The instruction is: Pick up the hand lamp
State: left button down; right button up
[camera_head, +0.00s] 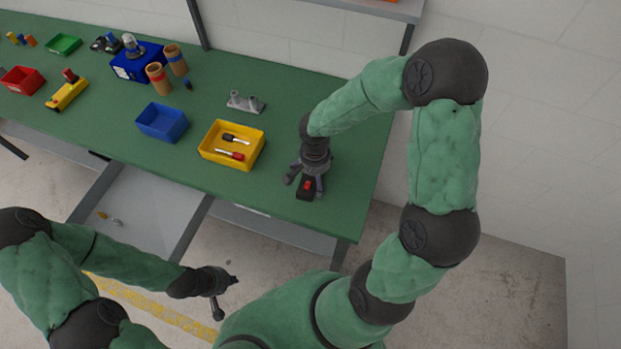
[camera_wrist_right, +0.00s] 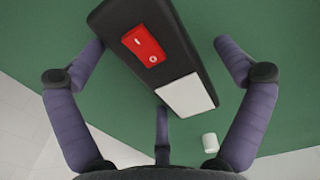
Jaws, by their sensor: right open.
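The hand lamp looks to be the black block with a red switch and a pale panel, lying on the green table; it shows in the right wrist view (camera_wrist_right: 165,50) and in the head view (camera_head: 306,188). My right gripper (camera_head: 305,180) points down over it. In the right wrist view its open fingers (camera_wrist_right: 160,75) stand on either side of the lamp, apart from it. My left gripper (camera_head: 222,290) hangs low in front of the table, far from the lamp; its finger opening is too small to judge.
A yellow bin (camera_head: 232,164) with two tools stands left of my right gripper, with a blue bin (camera_head: 162,122) beyond it. A grey holder (camera_head: 245,103) stands behind. A small white cylinder (camera_wrist_right: 210,142) lies near the lamp. The table's right edge is close.

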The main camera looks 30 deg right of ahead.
jog(key=c, duration=1.4)
jog(key=shift+r, duration=0.15)
